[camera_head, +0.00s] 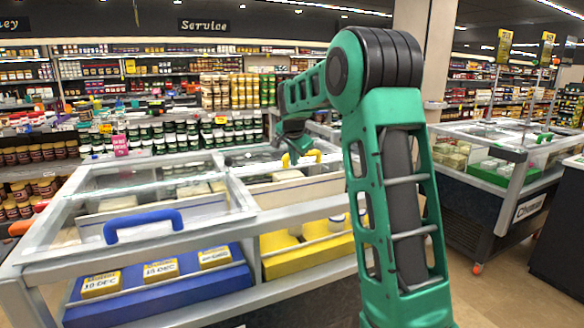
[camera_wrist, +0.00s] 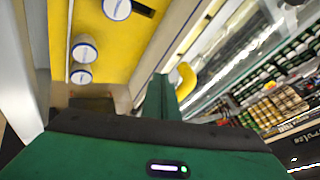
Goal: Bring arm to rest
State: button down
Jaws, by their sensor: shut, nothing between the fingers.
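My green arm (camera_head: 400,200) rises from the lower right in the head view, bends at a high elbow and reaches left over the freezer chests. My gripper (camera_head: 291,150) hangs small at its far end, above the freezer near the yellow handle (camera_head: 304,156). In the wrist view my gripper (camera_wrist: 160,88) is shut with nothing held. The yellow handle (camera_wrist: 186,80) shows just right of the fingers there. Whether the gripper touches the freezer or handle cannot be told.
A freezer lid with a blue handle (camera_head: 143,225) is at left, above a blue bin (camera_head: 205,288). A yellow bin (camera_head: 290,262) holds white tubs, also seen in the wrist view (camera_wrist: 84,50). Another freezer (camera_head: 508,160) stands right. Stocked shelves (camera_head: 150,100) line the back. Open floor (camera_head: 510,290) shows at right.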

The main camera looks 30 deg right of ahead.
jog(key=v, duration=0.5)
jog(key=shift+s+r, duration=0.25)
jog(key=shift+r, duration=0.1)
jog(key=shift+s, duration=0.1)
jog(key=s+a+f+n+g+y, duration=0.1)
jog(key=s+a+f+n+g, duration=0.1)
jog(key=s, duration=1.4)
jog(key=s+a+f+n+g+y, duration=0.2)
jog(key=s+a+f+n, duration=0.2)
jog(key=s, duration=1.1)
jog(key=s+a+f+n+g+y, duration=0.1)
jog(key=s+a+f, duration=0.6)
jog(key=s, duration=0.9)
notch_tip(320, 180, down, 3)
jog(key=n+g, duration=0.1)
jog(key=n, duration=0.1)
jog(key=shift+s+a+r+n+y, duration=0.2)
jog(key=shift+s+a+n+y, duration=0.1)
jog(key=shift+n, duration=0.1)
jog(key=shift+w+f, duration=0.25)
jog(key=shift+w, duration=0.4)
